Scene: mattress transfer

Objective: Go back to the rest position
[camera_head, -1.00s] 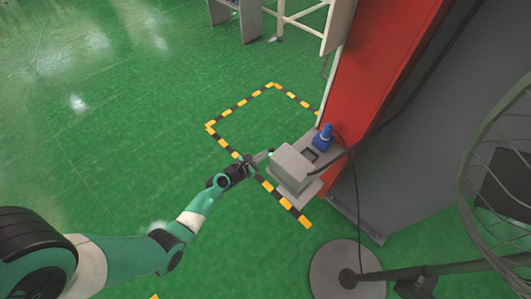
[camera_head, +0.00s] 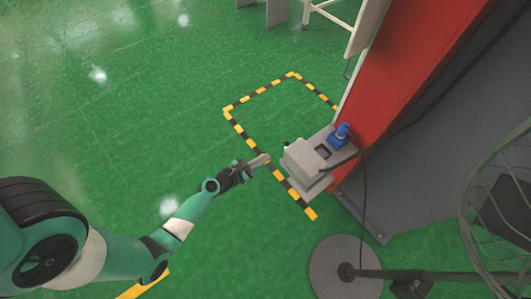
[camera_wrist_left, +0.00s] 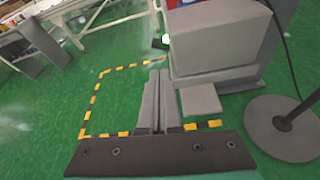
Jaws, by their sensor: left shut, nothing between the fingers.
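My left gripper (camera_head: 262,161) reaches in from the left in the head view, with its fingers together and nothing between them. Its tip is a short way left of a grey box-shaped unit (camera_head: 306,160) mounted on the side of a red and grey machine. In the left wrist view the closed fingers (camera_wrist_left: 158,98) point forward, just left of the same grey unit (camera_wrist_left: 218,42). My right gripper is not in view.
A red and grey machine (camera_head: 405,65) stands on the right. A blue knob (camera_head: 341,135) sits by the grey unit. A fan with a round base (camera_head: 335,262) and wire cage (camera_head: 505,190) is at lower right. Black and yellow tape (camera_head: 258,96) marks the green floor, which is open at left.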

